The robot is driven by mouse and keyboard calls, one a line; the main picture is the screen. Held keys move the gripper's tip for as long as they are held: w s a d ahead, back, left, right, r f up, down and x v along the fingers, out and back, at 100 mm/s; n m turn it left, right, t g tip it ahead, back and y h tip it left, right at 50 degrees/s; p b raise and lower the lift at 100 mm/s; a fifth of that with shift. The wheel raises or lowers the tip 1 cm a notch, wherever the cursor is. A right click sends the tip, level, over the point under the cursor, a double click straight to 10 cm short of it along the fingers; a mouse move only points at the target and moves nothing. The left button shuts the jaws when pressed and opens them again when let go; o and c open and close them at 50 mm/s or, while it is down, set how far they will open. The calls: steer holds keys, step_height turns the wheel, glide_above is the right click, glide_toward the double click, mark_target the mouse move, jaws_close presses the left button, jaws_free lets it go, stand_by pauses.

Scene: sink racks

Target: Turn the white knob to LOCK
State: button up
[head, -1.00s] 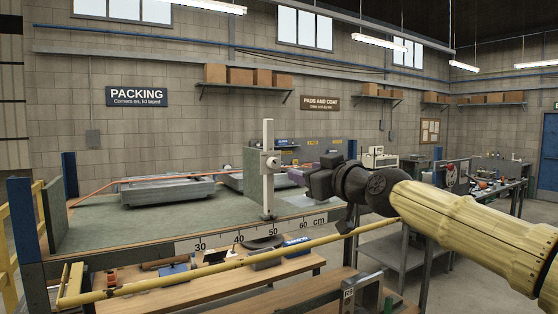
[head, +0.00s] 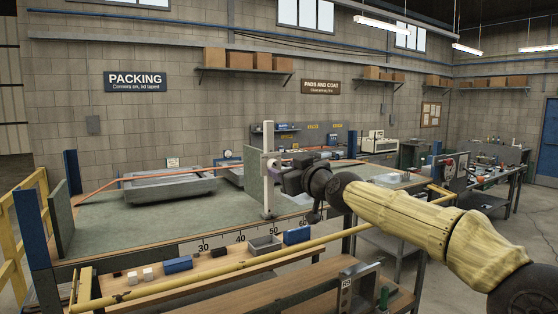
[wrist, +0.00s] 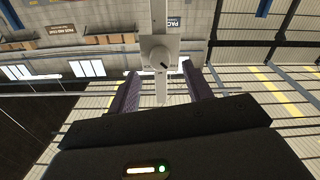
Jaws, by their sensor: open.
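An upright pale post (head: 268,138) stands at the front edge of the green-topped bench. A white round knob (wrist: 160,57) with a dark pointer mark sits on the post's carriage in the wrist view. The lettering around it is too small to read. My gripper (wrist: 160,72) is open, with one purple-grey finger on each side of the post just short of the knob. I cannot tell whether either finger touches it. In the head view my gripper (head: 281,169) reaches the post from the right and partly hides the knob.
A numbered scale (head: 240,240) runs along the bench front. A yellow rail (head: 200,272) crosses in front, over a lower wooden shelf with a grey tray (head: 264,244) and a blue box (head: 297,235). Grey trays (head: 168,187) lie farther back on the bench.

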mark_target(276, 166)
steer(key=p+x, duration=0.2)
steer(key=x, duration=0.1)
steer(key=shift+r, duration=0.15)
steer(key=shift+w+a+f, duration=0.2)
steer(key=shift+w+a, duration=0.05)
steer(key=shift+w, duration=0.15)
steer(key=c, duration=1)
steer(key=shift+o, duration=0.2)
